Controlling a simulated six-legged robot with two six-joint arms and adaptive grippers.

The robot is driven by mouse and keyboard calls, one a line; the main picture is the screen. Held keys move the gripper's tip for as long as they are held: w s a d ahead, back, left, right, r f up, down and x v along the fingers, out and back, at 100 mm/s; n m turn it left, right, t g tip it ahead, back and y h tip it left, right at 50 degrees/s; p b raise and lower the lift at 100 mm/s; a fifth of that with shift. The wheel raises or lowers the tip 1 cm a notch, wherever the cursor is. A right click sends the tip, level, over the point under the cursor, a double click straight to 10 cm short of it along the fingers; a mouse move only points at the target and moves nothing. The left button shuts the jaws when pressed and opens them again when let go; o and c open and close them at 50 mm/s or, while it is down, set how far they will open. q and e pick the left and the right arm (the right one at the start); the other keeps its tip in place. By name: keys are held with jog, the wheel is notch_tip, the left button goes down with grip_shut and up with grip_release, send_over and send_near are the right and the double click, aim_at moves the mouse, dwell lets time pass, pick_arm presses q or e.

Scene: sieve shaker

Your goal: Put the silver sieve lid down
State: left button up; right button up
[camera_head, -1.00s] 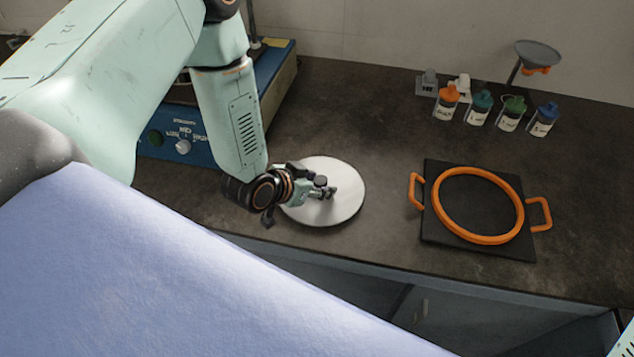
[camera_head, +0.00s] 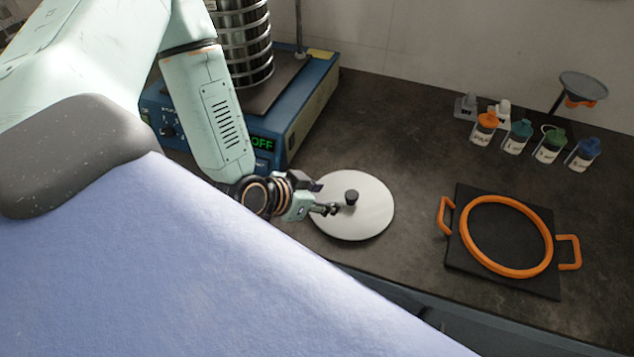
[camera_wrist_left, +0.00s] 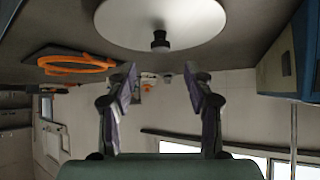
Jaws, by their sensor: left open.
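The silver sieve lid (camera_head: 365,213) is a pale round disc with a black knob (camera_head: 351,197). It lies on the dark bench top, knob up, near the front edge. My left gripper (camera_head: 334,209) is just to the left of the knob and over the lid's left part. In the left wrist view the lid (camera_wrist_left: 190,22) is at the top, with its knob in front of the fingers. The fingers of the left gripper (camera_wrist_left: 161,82) are spread, with nothing between them. My right gripper is not in view.
A blue sieve shaker (camera_head: 290,128) with a stack of metal sieves (camera_head: 243,45) stands behind my left arm. To the right is a black tray (camera_head: 478,258) with orange handles and an orange ring (camera_head: 463,232). Several capped bottles (camera_head: 518,137) stand behind. Bench between is clear.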

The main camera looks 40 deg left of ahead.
pick_arm(q)
jog(key=shift+p+v, duration=0.4)
jog(key=shift+v, duration=0.75)
